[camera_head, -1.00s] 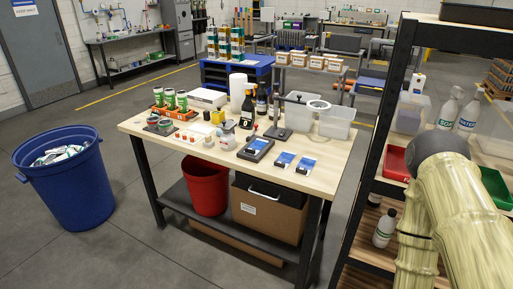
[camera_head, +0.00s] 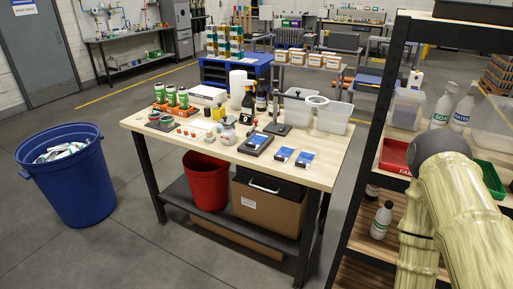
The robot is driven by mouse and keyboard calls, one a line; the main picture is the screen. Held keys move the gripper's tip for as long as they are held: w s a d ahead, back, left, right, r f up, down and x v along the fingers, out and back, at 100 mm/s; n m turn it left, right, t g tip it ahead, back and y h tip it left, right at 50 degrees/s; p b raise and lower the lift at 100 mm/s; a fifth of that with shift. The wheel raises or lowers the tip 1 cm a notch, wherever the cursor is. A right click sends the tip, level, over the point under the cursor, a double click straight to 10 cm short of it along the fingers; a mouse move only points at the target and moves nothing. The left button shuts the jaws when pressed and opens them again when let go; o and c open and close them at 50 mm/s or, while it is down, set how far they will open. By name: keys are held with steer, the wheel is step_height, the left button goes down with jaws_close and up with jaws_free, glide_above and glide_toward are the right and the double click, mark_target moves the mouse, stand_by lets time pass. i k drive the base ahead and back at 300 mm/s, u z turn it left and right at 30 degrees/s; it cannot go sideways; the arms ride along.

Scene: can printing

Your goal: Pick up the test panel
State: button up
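Two small flat blue-and-white panels, the left one (camera_head: 282,155) and the right one (camera_head: 305,159), lie flat and apart near the right front of the wooden-topped workbench (camera_head: 230,157). A dark tray or case with a blue piece on it (camera_head: 255,143) lies just left of them. I cannot tell which of these is the test panel; any markings are too small to read. My arm, in a pale yellow sleeve, fills the right edge in front of the shelf rack. My gripper is not in view.
A clamp stand (camera_head: 278,126), clear bins (camera_head: 334,117) and bottles stand behind the panels. Green cans (camera_head: 171,97) stand at the bench's back left. A black-framed shelf rack (camera_head: 369,130) rises at the right. A blue barrel (camera_head: 70,185) stands left; floor between is clear.

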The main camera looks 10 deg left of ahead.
mark_target(257, 139)
steer(key=z, duration=0.15)
steer(key=k, duration=0.3)
steer(key=u, duration=0.95)
steer(key=i, duration=0.75)
steer(key=u, duration=0.25)
